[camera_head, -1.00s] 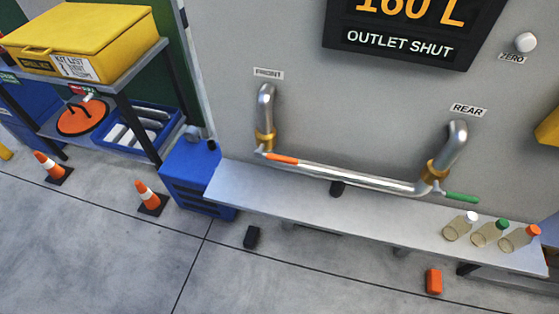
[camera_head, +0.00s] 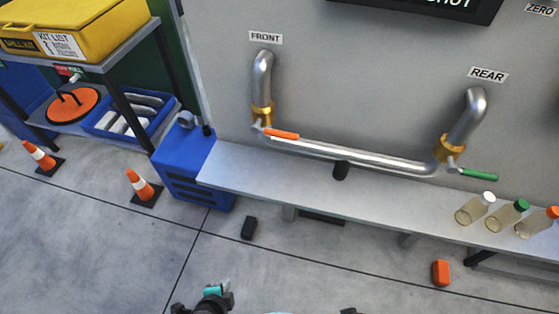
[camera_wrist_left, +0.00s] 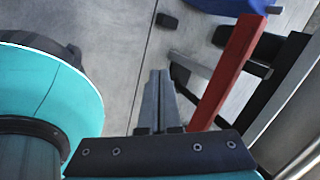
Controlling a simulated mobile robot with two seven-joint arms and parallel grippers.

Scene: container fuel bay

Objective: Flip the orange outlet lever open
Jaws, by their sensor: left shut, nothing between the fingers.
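The orange lever (camera_head: 281,134) is on the front pipe, just below its brass collar (camera_head: 262,114). It points right and slightly down, roughly along the horizontal silver pipe (camera_head: 370,158). A green lever (camera_head: 478,174) is on the rear pipe and also points right. My left arm shows only at the bottom edge of the head view, low and well short of the orange lever. In the left wrist view my left gripper (camera_wrist_left: 159,74) has its grey fingers together with nothing between them, above the floor. No lever is identifiable in that view. My right gripper is not seen.
A grey bench (camera_head: 310,186) runs under the pipes, with several capped bottles (camera_head: 475,209) at its right. A blue box (camera_head: 185,160) stands left of it. Cones (camera_head: 143,188) stand on the floor. A red bar (camera_wrist_left: 228,72) is right of my left fingers.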

